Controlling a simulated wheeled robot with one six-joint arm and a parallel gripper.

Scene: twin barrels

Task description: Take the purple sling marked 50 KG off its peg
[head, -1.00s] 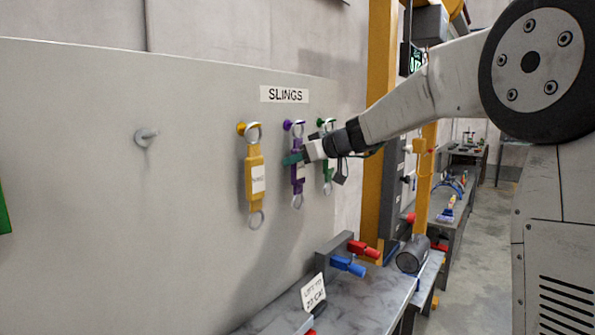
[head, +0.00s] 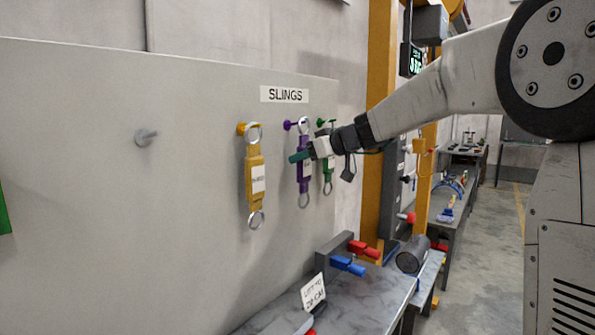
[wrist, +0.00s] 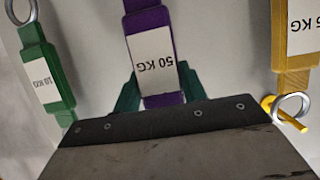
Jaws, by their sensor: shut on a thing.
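The purple sling (head: 303,172) is upright in front of the board, its upper ring at the tip of the purple peg (head: 289,125). I cannot tell whether the ring is still around the peg. My gripper (head: 302,157) is shut on the sling's middle, coming from the right. In the wrist view, the purple sling (wrist: 146,22) lies between my teal fingers (wrist: 158,88), its white label reading 50 KG upside down. The sling's ends are out of that view.
The yellow sling (head: 254,178) hangs on its peg to the left. The green sling (head: 327,172), labelled 10 KG in the wrist view, hangs close on the right, partly behind my gripper. A bare grey peg (head: 146,137) is farther left. A bench (head: 370,300) stands below.

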